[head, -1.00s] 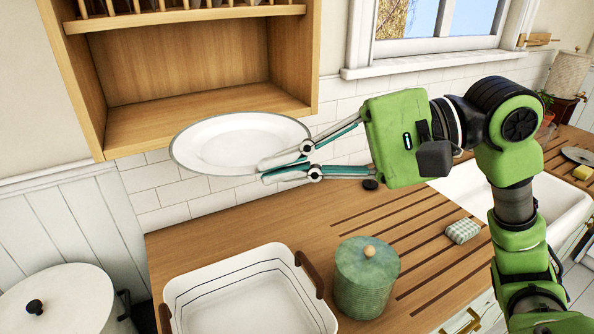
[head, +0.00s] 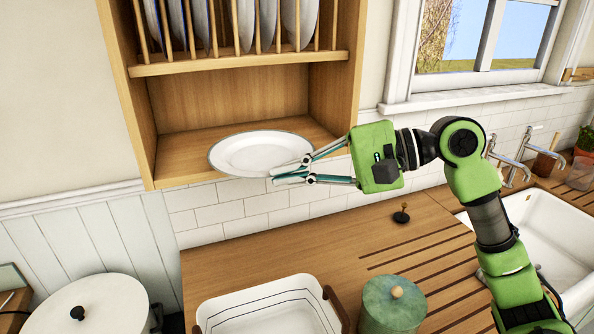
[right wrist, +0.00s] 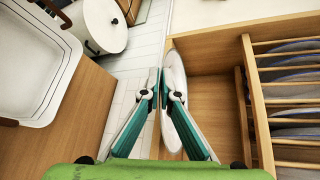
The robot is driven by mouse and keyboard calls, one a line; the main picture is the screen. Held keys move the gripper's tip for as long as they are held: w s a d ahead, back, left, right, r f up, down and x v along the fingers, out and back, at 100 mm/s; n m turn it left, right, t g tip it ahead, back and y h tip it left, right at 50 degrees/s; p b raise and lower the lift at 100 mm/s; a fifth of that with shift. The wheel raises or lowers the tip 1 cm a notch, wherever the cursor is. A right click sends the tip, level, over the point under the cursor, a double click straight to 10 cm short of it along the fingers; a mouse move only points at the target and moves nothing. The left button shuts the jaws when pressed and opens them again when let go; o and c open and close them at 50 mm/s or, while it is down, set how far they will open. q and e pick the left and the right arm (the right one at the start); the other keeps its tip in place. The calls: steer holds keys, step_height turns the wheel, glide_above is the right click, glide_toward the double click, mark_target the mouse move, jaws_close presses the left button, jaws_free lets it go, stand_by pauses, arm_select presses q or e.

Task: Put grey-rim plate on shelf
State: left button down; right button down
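The white grey-rim plate (head: 258,153) is level in the air at the front of the open lower shelf (head: 180,155) of the wooden wall unit. In the head view its far part overlaps the shelf board; I cannot tell whether it touches. My right gripper (head: 277,174) is shut on the plate's near right edge. In the right wrist view the plate (right wrist: 174,85) shows edge-on between the fingers (right wrist: 162,97), with the bare shelf (right wrist: 210,105) beside it. My left gripper is not in view.
Several plates (head: 245,22) stand in the rack above the shelf. Below are the wooden counter (head: 225,265), a white basin (head: 270,312), a green lidded jar (head: 393,303) and a white lidded pot (head: 100,305). The sink (head: 550,235) is at right. The shelf looks empty.

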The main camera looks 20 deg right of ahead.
mark_target(275, 156)
steer(key=w+p, duration=0.3)
steer(key=w, duration=0.2)
steer(key=w+p, duration=0.3)
steer(key=w, duration=0.2)
steer(key=shift+a+r, duration=0.15)
steer(key=shift+a, duration=0.05)
steer(key=shift+w, duration=0.2)
steer(key=shift+f+b, duration=0.3)
steer(key=shift+f, duration=0.7)
steer(key=c, duration=2.2)
jaws_free()
steer(key=shift+s, duration=0.1)
steer(key=shift+f, duration=0.15)
steer(key=shift+d, duration=0.1)
steer(key=v, duration=1.2)
